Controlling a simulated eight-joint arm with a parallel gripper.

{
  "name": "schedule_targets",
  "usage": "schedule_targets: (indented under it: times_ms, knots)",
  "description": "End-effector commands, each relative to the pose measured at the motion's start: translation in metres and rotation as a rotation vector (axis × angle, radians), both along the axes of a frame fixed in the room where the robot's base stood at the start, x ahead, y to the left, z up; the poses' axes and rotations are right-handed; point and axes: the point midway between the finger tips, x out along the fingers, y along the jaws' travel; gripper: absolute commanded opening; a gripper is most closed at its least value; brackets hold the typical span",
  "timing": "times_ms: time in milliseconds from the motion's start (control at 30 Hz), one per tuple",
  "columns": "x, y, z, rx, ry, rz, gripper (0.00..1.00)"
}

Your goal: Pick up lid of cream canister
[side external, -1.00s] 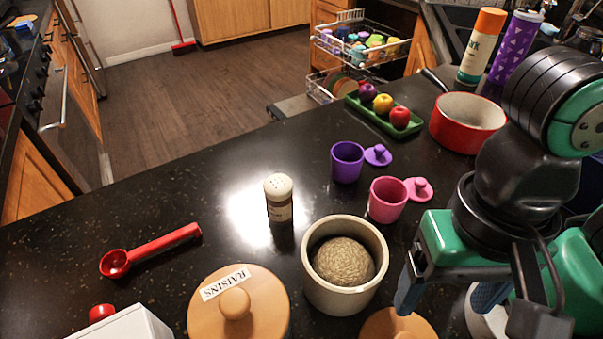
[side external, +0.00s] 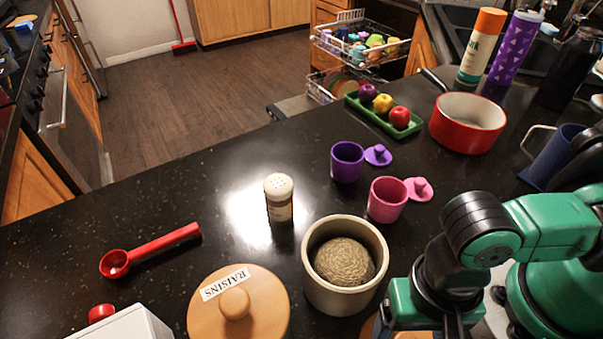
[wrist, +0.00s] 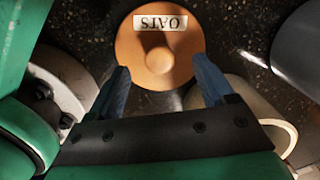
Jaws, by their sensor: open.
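The round wooden lid (wrist: 135,50) marked OATS, with a knob (wrist: 159,61) in its middle, lies in the upper middle of the wrist view. In the side view only a sliver of it (side external: 368,328) shows at the bottom edge, mostly covered by my arm. The cream canister (side external: 318,283) stands uncovered beside it with a coarse tan ball inside. My gripper (wrist: 163,78) is open and empty. In the wrist view its blue fingertips lie on either side of the lid's near part, with the knob between and slightly beyond them. Its height above the lid is unclear.
A wooden lid marked RAISINS (side external: 258,304) lies left of the canister. A shaker (side external: 279,201), pink cup (side external: 386,202), purple cup (side external: 346,163) and red pot (side external: 466,127) stand behind. A red scoop (side external: 160,244) lies left. The counter's left middle is clear.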

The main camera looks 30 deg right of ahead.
Motion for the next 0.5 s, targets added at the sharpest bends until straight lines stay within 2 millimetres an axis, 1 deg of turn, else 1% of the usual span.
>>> schedule_targets:
  times_ms: [200, 500]
  knots:
    - [-0.001, 0.002, -0.013, 0.0, 0.0, 0.0, 0.75]
    - [-0.003, 0.001, -0.022, 0.0, 0.0, 0.0, 0.75]
